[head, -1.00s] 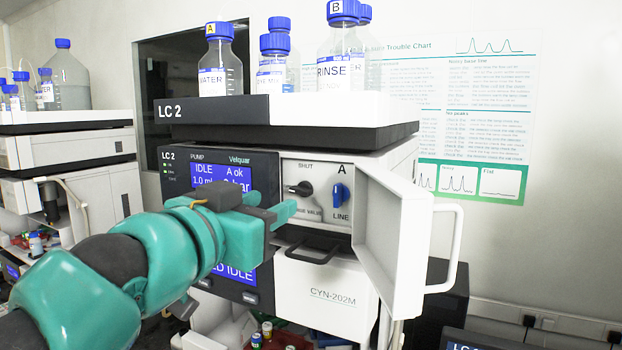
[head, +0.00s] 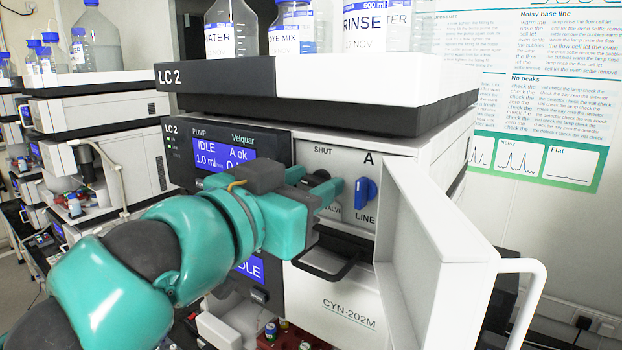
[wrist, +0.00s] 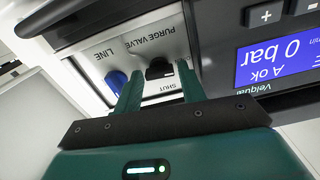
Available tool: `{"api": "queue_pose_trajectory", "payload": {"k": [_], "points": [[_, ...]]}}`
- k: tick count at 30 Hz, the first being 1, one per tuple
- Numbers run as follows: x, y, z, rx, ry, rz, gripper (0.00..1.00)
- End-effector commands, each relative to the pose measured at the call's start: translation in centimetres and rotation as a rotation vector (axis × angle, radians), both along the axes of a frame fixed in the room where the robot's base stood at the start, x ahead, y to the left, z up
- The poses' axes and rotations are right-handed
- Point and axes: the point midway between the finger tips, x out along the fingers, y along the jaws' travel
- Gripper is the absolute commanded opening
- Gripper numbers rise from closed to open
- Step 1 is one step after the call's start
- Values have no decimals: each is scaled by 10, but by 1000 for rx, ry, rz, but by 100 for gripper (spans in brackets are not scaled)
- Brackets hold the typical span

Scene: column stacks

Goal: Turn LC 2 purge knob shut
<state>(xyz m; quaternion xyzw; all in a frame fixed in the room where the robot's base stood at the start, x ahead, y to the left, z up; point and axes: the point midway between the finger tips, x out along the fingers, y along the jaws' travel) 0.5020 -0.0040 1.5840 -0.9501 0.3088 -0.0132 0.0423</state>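The LC 2 purge knob is black and sits on the pale panel marked PURGE VALVE, with SHUT printed beside it. In the wrist view, which is upside down, the knob (wrist: 158,70) shows between the two teal fingers of my gripper (wrist: 158,84). The fingers are apart, with a gap on each side of the knob, so my gripper looks open around it. In the head view my gripper (head: 326,190) is at the panel and mostly covers the knob (head: 319,176). Which way the knob points is hard to tell.
A blue LINE knob (head: 365,192) is just right of my gripper, also in the wrist view (wrist: 117,81). The white panel door (head: 440,250) stands open at right. Bottles (head: 230,30) stand on top.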

Motion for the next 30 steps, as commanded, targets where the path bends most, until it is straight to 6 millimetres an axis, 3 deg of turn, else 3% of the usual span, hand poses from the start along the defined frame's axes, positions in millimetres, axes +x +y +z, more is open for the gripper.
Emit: {"api": "queue_pose_trajectory", "payload": {"k": [3,7,8,20,30], "points": [[0,0,0,0,0,0,36],[0,0,0,0,0,0,11],[0,0,0,0,0,0,8],[0,0,-4,57,-42,1,8],[-1,-1,-5,271,-197,1,8]]}}
